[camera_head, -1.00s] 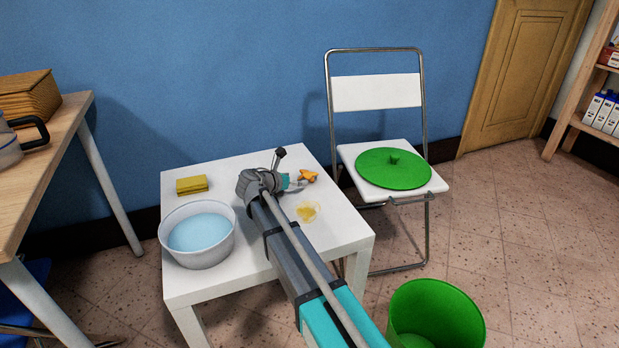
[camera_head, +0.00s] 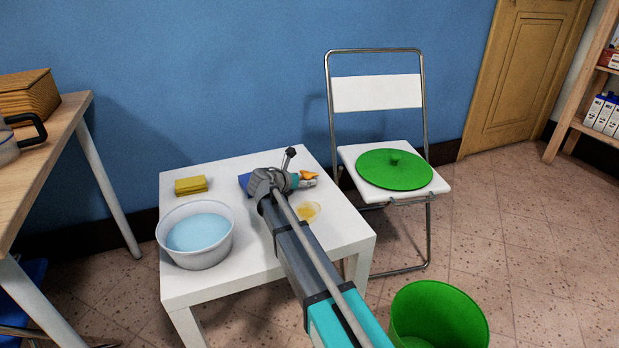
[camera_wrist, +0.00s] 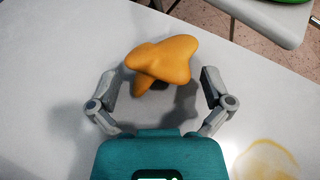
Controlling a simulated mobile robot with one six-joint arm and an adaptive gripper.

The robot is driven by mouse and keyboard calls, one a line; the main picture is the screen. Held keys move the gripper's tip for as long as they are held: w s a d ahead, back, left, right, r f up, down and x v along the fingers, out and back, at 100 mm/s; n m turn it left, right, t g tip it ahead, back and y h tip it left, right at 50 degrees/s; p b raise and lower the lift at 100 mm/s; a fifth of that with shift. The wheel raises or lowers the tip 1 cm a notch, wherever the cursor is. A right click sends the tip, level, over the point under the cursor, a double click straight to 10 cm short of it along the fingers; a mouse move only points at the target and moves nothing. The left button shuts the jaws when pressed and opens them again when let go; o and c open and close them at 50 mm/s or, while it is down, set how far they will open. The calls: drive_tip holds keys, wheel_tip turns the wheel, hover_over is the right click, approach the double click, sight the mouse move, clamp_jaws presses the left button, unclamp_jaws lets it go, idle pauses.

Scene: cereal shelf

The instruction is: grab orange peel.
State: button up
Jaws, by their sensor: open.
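The orange peel (camera_wrist: 165,60) lies on the white table (camera_wrist: 60,60), a curled orange piece with several lobes. In the wrist view it sits between and slightly beyond the two fingertips of my gripper (camera_wrist: 160,82). The fingers are spread wide, with a visible gap on each side of the peel. In the head view my gripper (camera_head: 306,181) is beside the peel (camera_head: 311,175), over the table, and partly hides it.
A yellow stain (camera_head: 307,212) marks the table near my arm. A basin of water (camera_head: 198,235), a yellow sponge (camera_head: 191,185) and a partly hidden blue item (camera_head: 245,181) are on the table. A green lid (camera_head: 394,171) lies on the chair; a green bin (camera_head: 438,318) stands on the floor.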

drive_tip(key=c, duration=0.9)
drive_tip(key=shift+o, duration=0.2)
drive_tip(key=shift+r, duration=0.15)
wheel_tip(320, 180, up, 3)
drive_tip(key=p, duration=0.3)
drive_tip(key=s+a+r+p, duration=0.5)
drive_tip(key=s+r+p, duration=0.4)
drive_tip(key=s, duration=0.4)
drive_tip(key=shift+r+p, duration=0.35)
drive_tip(key=shift+p, duration=0.15)
drive_tip(key=shift+a, duration=0.1)
